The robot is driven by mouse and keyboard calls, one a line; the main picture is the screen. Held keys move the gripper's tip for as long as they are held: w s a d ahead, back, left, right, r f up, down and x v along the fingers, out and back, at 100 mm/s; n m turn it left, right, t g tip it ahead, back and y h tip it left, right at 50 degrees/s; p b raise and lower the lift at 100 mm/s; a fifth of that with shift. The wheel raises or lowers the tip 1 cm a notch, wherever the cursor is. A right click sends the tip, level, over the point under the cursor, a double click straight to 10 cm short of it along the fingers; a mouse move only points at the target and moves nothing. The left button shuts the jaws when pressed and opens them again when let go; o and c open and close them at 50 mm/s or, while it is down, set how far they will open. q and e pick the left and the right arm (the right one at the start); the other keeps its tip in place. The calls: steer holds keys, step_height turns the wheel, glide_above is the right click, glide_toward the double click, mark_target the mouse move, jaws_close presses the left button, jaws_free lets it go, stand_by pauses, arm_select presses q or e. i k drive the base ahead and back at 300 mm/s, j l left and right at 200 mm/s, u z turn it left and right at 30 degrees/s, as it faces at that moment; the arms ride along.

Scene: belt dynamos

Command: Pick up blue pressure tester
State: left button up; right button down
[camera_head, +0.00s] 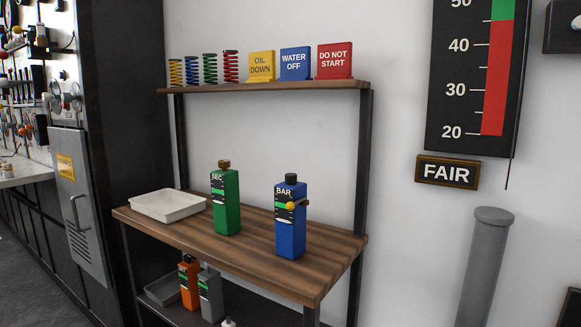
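The blue pressure tester (291,232) stands upright on the wooden shelf top (268,279), right of the middle. It is a tall blue box with a black cap, a black face marked "BAR" with a green band, and a small yellow knob on its front. A dark stub sticks out at its right side. Neither of my grippers shows in the head view.
A similar green device (226,204) stands to its left, and a white tray (136,208) lies farther left. An upper shelf (264,88) holds coloured springs and signs. An orange device (189,284) and a grey one (210,297) stand below. A grey post (484,270) stands right.

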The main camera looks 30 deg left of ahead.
mark_target(289, 226)
steer(key=i+j, duration=0.1)
steer(key=j, duration=0.4)
steer(key=i+j+z, duration=0.1)
steer(key=j, duration=0.45)
steer(key=i+j, duration=0.1)
steer(key=j, duration=0.4)
steer(key=i+j, duration=0.1)
steer(key=j, duration=0.4)
steer(key=z, duration=0.05)
